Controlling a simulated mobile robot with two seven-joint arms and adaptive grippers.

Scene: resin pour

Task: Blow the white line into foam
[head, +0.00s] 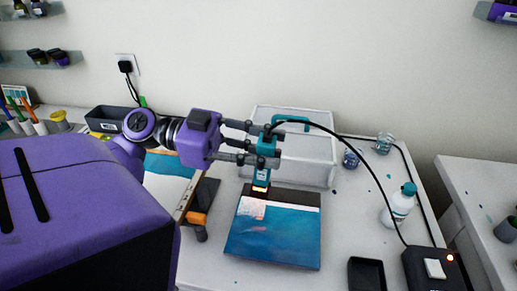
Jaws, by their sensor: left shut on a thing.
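My left gripper (266,142) is shut on a teal hot-air tool (262,172) with a black cable. The tool hangs nozzle down, and its tip glows orange just above the back left part of a blue panel (275,240). A pale white and pinkish patch (252,208) lies on the panel just below the nozzle. A dark strip runs along the panel's back edge. The tool and nozzle hide part of that edge. I cannot tell a clear white line from foam. My right gripper is not in view.
The cable runs to a black box (418,266) with a red light. A teal-capped bottle (397,206), two small cups (384,143) and a black tray (366,274) stand right. A white lidded case (318,155) is behind. An orange and dark tool (197,218) is left of the panel.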

